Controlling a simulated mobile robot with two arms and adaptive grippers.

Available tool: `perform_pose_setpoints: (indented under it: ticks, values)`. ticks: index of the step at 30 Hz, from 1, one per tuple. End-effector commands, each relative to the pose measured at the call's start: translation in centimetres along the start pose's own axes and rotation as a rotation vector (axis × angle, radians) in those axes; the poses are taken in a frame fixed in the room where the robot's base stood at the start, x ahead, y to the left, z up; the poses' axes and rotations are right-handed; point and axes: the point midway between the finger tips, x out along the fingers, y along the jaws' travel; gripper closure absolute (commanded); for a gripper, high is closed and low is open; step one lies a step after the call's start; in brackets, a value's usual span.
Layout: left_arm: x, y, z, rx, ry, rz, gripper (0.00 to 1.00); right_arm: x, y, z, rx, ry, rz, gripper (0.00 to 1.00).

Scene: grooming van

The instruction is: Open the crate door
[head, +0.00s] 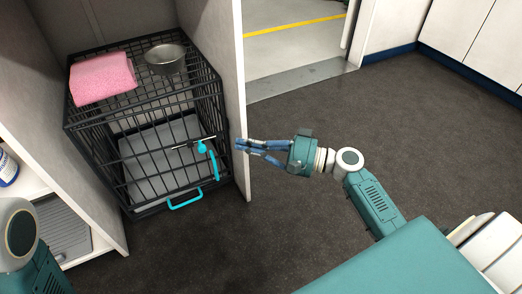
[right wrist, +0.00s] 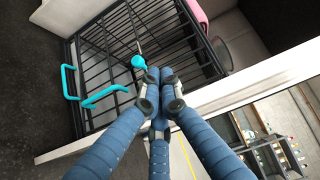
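A black wire crate (head: 128,150) stands in a cabinet bay, and its front door appears closed. A turquoise latch (head: 203,148) with a hanging lever sits on a metal bolt at the front's right side. A turquoise handle (head: 186,199) is at the bottom front. My right gripper (head: 240,147) is just right of the latch, by the bay's side panel, with its fingers drawn together and empty. In the right wrist view, the fingertips (right wrist: 160,76) meet near the round turquoise latch knob (right wrist: 139,61), apparently not gripping it. My left gripper is out of view.
A pink folded towel (head: 102,78) and a metal bowl (head: 165,59) rest on the crate's top. The white side panel (head: 233,100) borders the crate closely on the right. Dark floor (head: 270,220) in front is clear.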

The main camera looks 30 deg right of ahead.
Motion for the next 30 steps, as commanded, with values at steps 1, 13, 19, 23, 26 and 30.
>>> perform_pose_setpoints:
  ticks: [1,13,19,23,26,30]
  values:
    - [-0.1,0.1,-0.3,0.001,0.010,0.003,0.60,0.8,0.1,0.0,-0.001,-0.002,-0.002,1.00]
    - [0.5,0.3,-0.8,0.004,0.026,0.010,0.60,2.6,-0.1,0.0,0.000,0.001,0.000,1.00]
    - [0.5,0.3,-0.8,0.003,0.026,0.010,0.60,2.6,0.0,0.0,0.000,0.001,0.000,1.00]
    - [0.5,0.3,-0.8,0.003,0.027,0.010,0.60,2.6,0.0,0.0,0.000,0.002,0.000,1.00]
    - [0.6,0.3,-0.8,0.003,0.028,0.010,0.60,2.6,0.0,0.1,0.000,0.003,0.000,1.00]
    - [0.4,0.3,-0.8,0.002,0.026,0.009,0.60,2.6,0.0,0.1,0.000,0.003,0.000,1.00]
